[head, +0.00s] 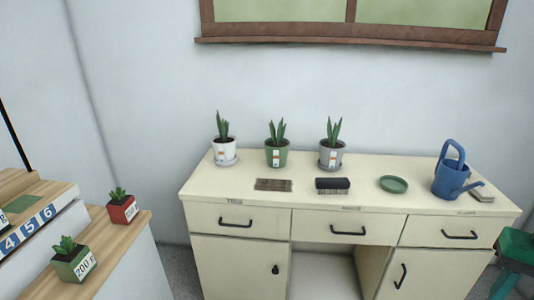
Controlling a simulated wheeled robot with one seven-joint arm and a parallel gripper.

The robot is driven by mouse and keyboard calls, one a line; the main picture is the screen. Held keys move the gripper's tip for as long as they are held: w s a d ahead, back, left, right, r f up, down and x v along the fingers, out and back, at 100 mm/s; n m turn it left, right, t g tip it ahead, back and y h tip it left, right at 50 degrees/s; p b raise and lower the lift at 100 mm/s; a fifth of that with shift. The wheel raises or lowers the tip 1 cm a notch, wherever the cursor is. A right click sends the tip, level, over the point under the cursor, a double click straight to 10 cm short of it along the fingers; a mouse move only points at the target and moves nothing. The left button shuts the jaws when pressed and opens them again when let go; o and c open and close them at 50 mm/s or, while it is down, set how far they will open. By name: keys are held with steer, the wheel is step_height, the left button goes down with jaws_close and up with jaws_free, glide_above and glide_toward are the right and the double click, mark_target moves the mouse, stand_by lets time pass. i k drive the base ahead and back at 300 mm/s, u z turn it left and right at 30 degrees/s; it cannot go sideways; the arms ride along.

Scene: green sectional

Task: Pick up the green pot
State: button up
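A round green pot (277,157) with an upright spiky plant and a small label stands on the cream desk (225,183), between a white pot (224,148) on the left and a grey pot (331,156) on the right. A second green pot (73,268), squarish with a "200" label and a small succulent, sits on the wooden counter (112,236) at the lower left. My gripper is not in view.
A brown mat-like item (273,185), a black brush (333,185), a green saucer (393,184) and a blue watering can (449,178) are on the desk. A red pot (122,211) is on the counter. A green object (517,246) stands at the right edge.

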mark_target(276, 149)
steer(key=u, duration=0.15)
steer(key=i, duration=1.05)
steer(key=z, duration=0.2)
